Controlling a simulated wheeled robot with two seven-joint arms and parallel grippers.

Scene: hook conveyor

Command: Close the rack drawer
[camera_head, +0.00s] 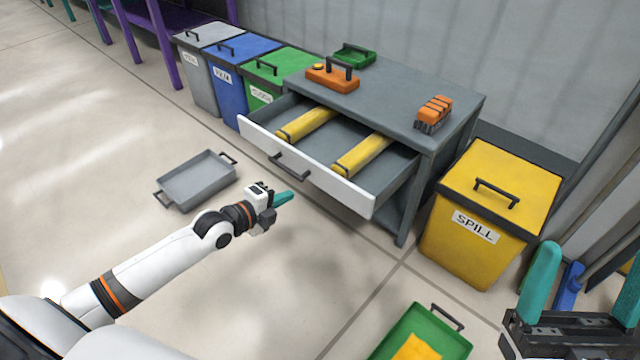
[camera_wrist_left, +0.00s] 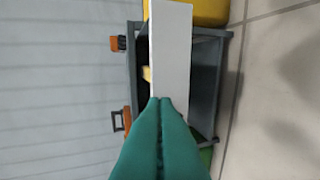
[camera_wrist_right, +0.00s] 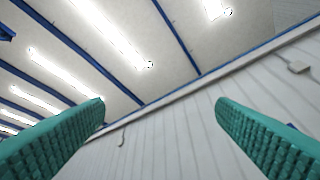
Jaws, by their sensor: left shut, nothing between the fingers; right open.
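The rack drawer (camera_head: 318,178) has a white front with a black handle (camera_head: 289,167) and stands pulled out of the grey rack (camera_head: 440,130). Two yellow cylinders lie inside it, one on the left (camera_head: 306,124) and one on the right (camera_head: 362,156). My left gripper (camera_head: 286,197) is shut and empty, in front of the drawer front's left part in the head view. In the left wrist view its teal fingertips (camera_wrist_left: 161,101) overlap the white front (camera_wrist_left: 170,60); I cannot tell whether they touch. My right gripper (camera_head: 585,285) is open and empty at the lower right, its fingers pointing up.
A grey tray (camera_head: 197,180) lies on the floor at left, and a green tray (camera_head: 425,335) at the bottom. A yellow SPILL bin (camera_head: 490,205) stands right of the rack; grey, blue and green (camera_head: 275,75) bins stand left. An orange brush (camera_head: 434,112) sits on the rack top.

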